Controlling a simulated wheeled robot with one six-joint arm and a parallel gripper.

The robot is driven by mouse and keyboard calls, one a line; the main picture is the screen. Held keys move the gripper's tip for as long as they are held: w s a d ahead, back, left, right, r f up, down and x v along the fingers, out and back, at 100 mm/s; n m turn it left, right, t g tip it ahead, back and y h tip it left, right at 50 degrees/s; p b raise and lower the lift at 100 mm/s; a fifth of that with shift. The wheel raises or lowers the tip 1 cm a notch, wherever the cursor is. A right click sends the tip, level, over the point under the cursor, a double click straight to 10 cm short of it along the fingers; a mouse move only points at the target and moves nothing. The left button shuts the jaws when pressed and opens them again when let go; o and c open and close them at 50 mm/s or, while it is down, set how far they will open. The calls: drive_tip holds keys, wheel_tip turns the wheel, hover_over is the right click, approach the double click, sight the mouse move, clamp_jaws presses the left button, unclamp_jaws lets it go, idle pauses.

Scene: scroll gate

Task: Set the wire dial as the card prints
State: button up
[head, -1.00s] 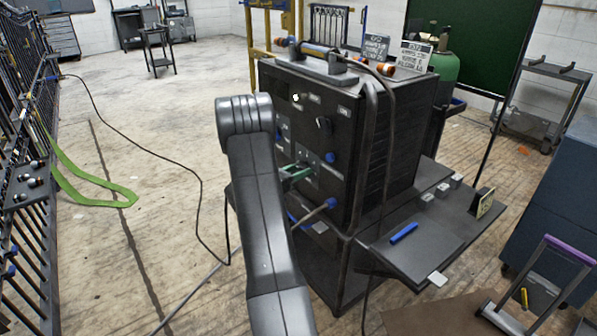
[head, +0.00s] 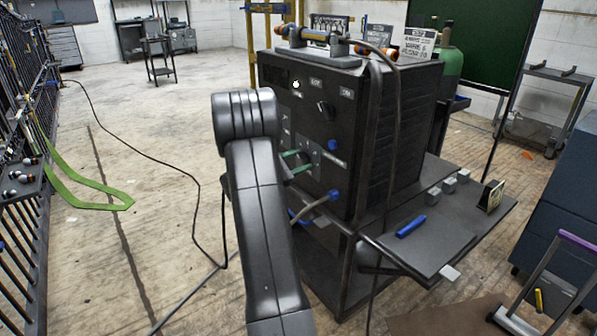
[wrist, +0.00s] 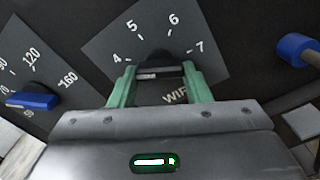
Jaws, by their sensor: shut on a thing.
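The wire dial is a dark knob (wrist: 155,62) on a grey plate (wrist: 112,36) marked 4, 5, 6, 7 and "WIR…" in the wrist view. My gripper (wrist: 158,70) has its green fingers on both sides of the knob and is shut on it. Which number the knob points at cannot be told. In the head view my gripper (head: 295,165) is at the front of the dark machine (head: 300,120), and my arm partly hides the dials.
A blue dial knob (wrist: 30,101) with marks up to 160 lies left of the wire dial. A blue-collared connector (wrist: 297,47) sticks out at right.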

drive_tip(key=shift+m+b, duration=1.05)
drive_tip(key=shift+m, duration=0.05)
drive_tip(key=o, duration=1)
drive_tip(key=shift+a, duration=0.1)
drive_tip(key=p+v, duration=0.3)
drive_tip(key=v, duration=1)
drive_tip(key=shift+s+a, duration=0.25)
drive_tip(key=shift+a, duration=0.05)
drive_tip(key=shift+d, duration=0.1)
